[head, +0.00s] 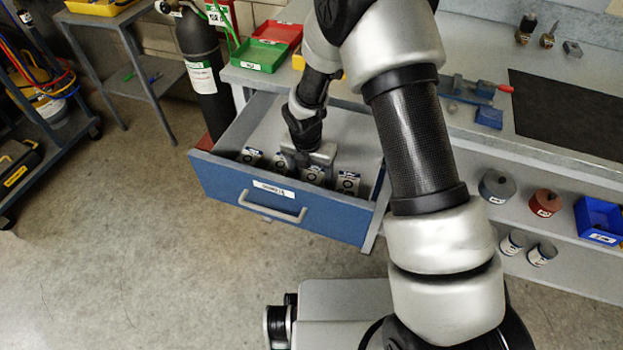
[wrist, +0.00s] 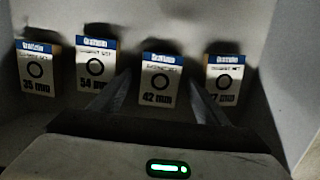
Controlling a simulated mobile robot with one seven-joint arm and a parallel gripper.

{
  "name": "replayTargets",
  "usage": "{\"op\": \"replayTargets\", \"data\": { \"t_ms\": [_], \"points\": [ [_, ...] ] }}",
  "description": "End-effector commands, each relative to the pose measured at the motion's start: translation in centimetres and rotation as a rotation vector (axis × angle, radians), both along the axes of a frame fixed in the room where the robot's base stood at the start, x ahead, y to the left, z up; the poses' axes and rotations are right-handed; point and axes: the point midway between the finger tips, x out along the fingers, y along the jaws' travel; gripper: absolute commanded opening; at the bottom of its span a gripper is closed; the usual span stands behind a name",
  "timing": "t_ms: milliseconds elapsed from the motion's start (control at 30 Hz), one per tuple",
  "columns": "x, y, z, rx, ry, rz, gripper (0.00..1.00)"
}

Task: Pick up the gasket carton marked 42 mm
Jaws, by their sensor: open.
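The gasket carton marked 42 mm (wrist: 161,82) is white with a blue top band and a black ring, third from the left in a row of cartons in the wrist view. In the head view it appears to be the third carton (head: 313,175) in the open drawer, its print too small to read. My gripper (wrist: 160,84) is open, with one finger on each side of this carton in the wrist view. In the head view my gripper (head: 305,160) is down inside the drawer at the row. I cannot tell whether the fingers touch the carton.
The blue drawer (head: 225,181) stands open under the bench. A dark gas cylinder (head: 200,75) stands left of it.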

Motion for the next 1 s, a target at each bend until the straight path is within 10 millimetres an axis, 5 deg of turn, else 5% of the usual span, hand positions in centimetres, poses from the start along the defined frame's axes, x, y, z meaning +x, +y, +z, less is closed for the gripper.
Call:
{"op": "replayTargets", "data": {
  "t_ms": [167,400,733,1000],
  "points": [
    [0.0,0.0,-0.3,0.0,0.0,0.001,0.65],
    [0.0,0.0,-0.2,0.0,0.0,0.0,0.25],
    [0.1,0.0,0.7,0.002,-0.002,-0.001,0.24],
    [0.1,0.0,6.0,0.002,-0.003,-0.002,0.24]
  ]
}}
